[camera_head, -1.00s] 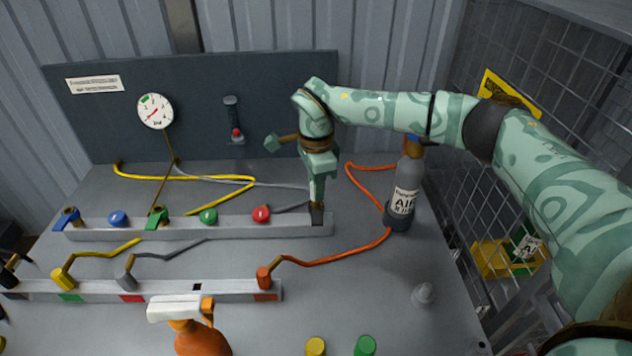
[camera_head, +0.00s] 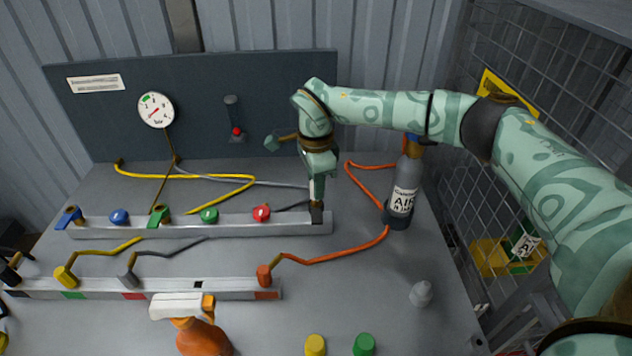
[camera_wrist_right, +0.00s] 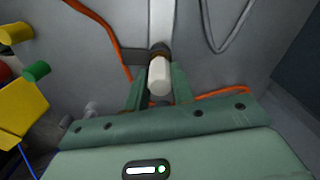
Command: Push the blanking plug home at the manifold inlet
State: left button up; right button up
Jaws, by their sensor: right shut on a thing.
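My right gripper (camera_head: 317,204) points down at the right end of the back manifold rail (camera_head: 290,224). In the right wrist view, the gripper (camera_wrist_right: 158,88) is shut on a pale, cream cylinder, which I take to be the blanking plug (camera_wrist_right: 159,76). The plug's far end meets a dark brown fitting at the rail end, which looks like the manifold inlet (camera_wrist_right: 158,49). I cannot tell how deep the plug sits. In the head view the fingers hide most of it.
A grey AIR bottle (camera_head: 401,195) stands right of the gripper, with an orange hose (camera_head: 335,260) nearby. Red (camera_head: 261,213) and green (camera_head: 209,215) knobs sit along the rail. A spray bottle (camera_head: 203,338) and a small grey cone (camera_head: 421,294) stand in front.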

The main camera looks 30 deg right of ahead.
jog(key=shift+f, duration=0.85)
dwell(0.3)
jog(key=o, duration=1.1)
